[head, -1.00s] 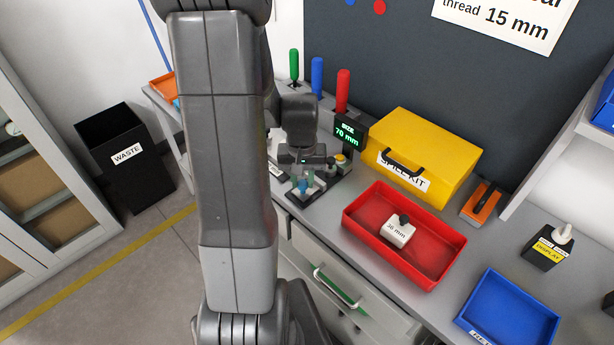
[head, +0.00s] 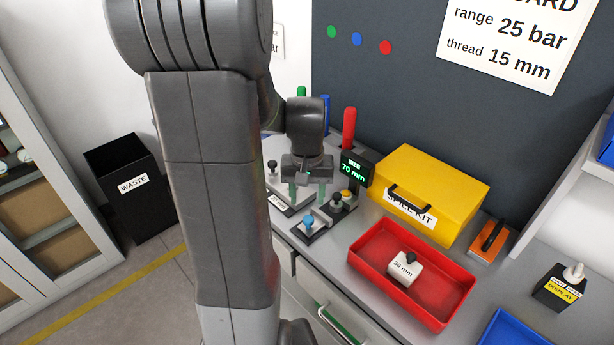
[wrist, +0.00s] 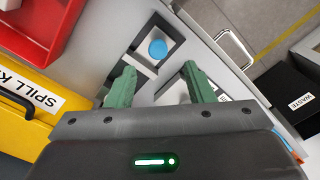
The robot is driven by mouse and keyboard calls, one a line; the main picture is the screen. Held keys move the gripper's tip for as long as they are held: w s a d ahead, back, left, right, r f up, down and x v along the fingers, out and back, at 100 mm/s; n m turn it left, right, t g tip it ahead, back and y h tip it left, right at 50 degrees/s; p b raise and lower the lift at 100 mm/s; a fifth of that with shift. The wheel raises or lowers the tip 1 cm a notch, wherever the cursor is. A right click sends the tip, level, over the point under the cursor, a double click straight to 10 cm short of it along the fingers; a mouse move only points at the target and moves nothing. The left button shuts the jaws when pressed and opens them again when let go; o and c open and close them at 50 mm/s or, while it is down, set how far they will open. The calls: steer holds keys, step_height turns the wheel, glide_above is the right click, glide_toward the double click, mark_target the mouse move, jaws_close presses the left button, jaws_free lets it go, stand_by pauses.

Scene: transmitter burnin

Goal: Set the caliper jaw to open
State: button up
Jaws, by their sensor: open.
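The caliper display (head: 354,167) is a dark box with green text reading 70 mm. In front of it is a grey base (head: 312,236) with a blue round knob (head: 309,221); a black knob (head: 337,201) and a yellow button (head: 346,194) are near the display. I cannot tell which part is the caliper jaw. My gripper (head: 307,196) points down, open and empty, above and behind the blue knob in the head view. In the wrist view, the green fingers of my gripper (wrist: 159,68) are apart, with the blue knob (wrist: 157,48) beyond their tips.
A red tray (head: 452,308) holding a white 36 mm block (head: 405,268) is to the right. A yellow spill kit (head: 445,185) stands behind it. Red (head: 349,127) and other coloured upright handles stand behind my gripper. A black waste bin (head: 125,190) is on the floor at left.

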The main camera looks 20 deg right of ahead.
step_height(320, 180, up, 6)
steer(key=r, duration=0.1)
glide_above(309, 219)
steer(key=shift+a+f, duration=0.25)
steer(key=shift+f, duration=0.15)
step_height(309, 219, down, 13)
steer(key=shift+f, duration=0.15)
steer(key=shift+d+f+p, duration=0.15)
steer(key=shift+d+p, duration=0.1)
steer(key=shift+p, duration=0.1)
steer(key=shift+w+d, duration=0.4)
steer(key=shift+d, duration=0.25)
